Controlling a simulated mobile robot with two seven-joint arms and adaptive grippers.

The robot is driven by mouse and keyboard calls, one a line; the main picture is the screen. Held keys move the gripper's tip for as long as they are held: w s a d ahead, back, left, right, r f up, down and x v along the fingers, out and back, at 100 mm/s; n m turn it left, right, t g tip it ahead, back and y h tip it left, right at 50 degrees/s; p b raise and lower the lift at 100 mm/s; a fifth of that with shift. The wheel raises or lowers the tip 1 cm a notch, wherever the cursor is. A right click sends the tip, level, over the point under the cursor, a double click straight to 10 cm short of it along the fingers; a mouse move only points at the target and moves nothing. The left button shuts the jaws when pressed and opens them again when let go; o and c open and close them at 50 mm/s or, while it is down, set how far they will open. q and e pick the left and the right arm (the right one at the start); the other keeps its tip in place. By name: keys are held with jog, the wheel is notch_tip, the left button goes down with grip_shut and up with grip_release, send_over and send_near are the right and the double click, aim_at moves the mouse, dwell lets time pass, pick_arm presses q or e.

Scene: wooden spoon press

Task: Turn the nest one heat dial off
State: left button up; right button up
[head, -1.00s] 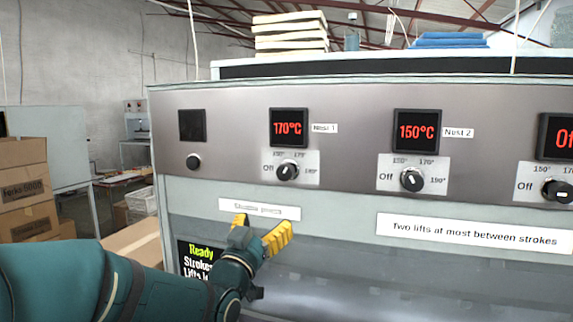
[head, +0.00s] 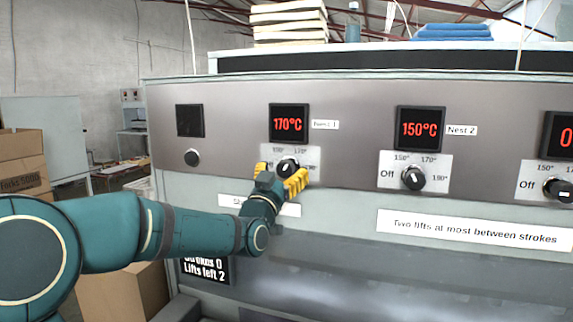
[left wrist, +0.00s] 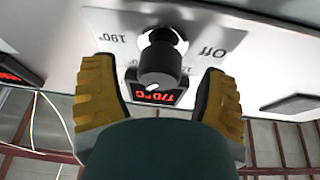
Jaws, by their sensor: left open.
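The nest one heat dial (head: 288,166) is a black knob on a pale plate, below a red display (head: 288,124) reading 170°C and beside a label "Nest 1" (head: 325,125). My left gripper (head: 282,178) is open, its yellow fingers on either side of the dial in the head view. In the left wrist view the picture is upside down; the dial (left wrist: 160,62) stands between the open fingertips (left wrist: 160,85), with gaps visible on both sides. The plate's "Off" mark (left wrist: 214,50) shows there. My right gripper is not in view.
The nest two dial (head: 413,177) sits to the right under a 150°C display (head: 419,129). A third dial (head: 558,190) is at the right edge. A black button (head: 192,157) is at the left. Cardboard boxes (head: 22,175) stand further left.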

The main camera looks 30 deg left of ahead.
pick_arm(q)
jog(key=shift+x, duration=1.2)
